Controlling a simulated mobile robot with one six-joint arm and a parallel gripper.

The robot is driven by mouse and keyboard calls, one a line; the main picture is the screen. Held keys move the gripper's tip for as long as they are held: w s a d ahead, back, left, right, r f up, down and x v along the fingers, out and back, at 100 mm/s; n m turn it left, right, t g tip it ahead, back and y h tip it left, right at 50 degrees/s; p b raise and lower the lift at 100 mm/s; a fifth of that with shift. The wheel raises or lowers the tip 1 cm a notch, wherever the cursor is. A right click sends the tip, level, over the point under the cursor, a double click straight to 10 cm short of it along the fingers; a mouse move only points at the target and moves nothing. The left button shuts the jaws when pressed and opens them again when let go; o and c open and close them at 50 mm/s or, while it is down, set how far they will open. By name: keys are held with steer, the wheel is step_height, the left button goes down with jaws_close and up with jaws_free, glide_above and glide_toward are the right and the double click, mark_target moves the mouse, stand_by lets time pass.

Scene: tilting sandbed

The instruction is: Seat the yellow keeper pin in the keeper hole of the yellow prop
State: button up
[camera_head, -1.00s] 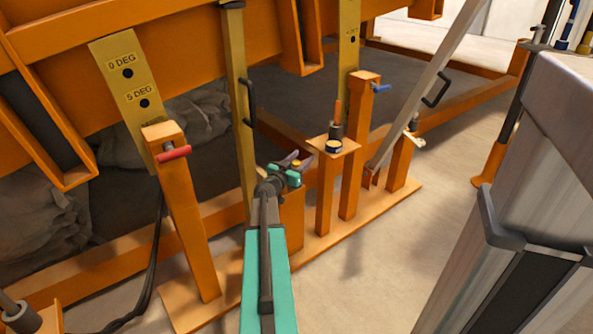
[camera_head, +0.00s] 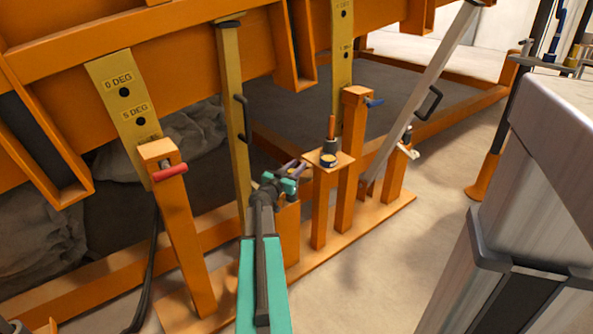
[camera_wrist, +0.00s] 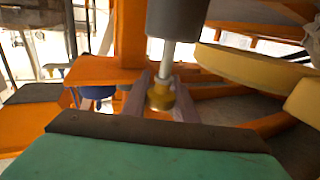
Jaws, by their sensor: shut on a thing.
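My gripper (camera_head: 295,169) is beside the orange-framed rig, just right of the yellow prop (camera_head: 231,80), an upright post with a black handle. In the wrist view my gripper (camera_wrist: 160,92) is shut on the brass-yellow head of the keeper pin (camera_wrist: 160,97). A silver shaft runs from this head towards a dark cylinder at the top of the picture. I cannot tell whether that cylinder is part of the pin. I cannot make out the keeper hole.
A post with a red handle (camera_head: 170,171) stands left. A slanted grey strut (camera_head: 425,85) and a large grey box (camera_head: 570,150) are right.

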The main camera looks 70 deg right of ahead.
step_height(320, 180, up, 7)
steer(key=p, duration=0.3)
steer(key=shift+r, duration=0.1)
stand_by(0.6)
step_height(320, 180, up, 7)
steer(key=p, duration=0.8)
step_height(320, 180, down, 7)
steer(key=b, duration=0.8)
steer(key=shift+w, duration=0.1)
stand_by(0.4)
steer(key=w+a+r+p, duration=0.4)
steer(key=a+p, duration=0.2)
steer(key=shift+a, duration=0.15)
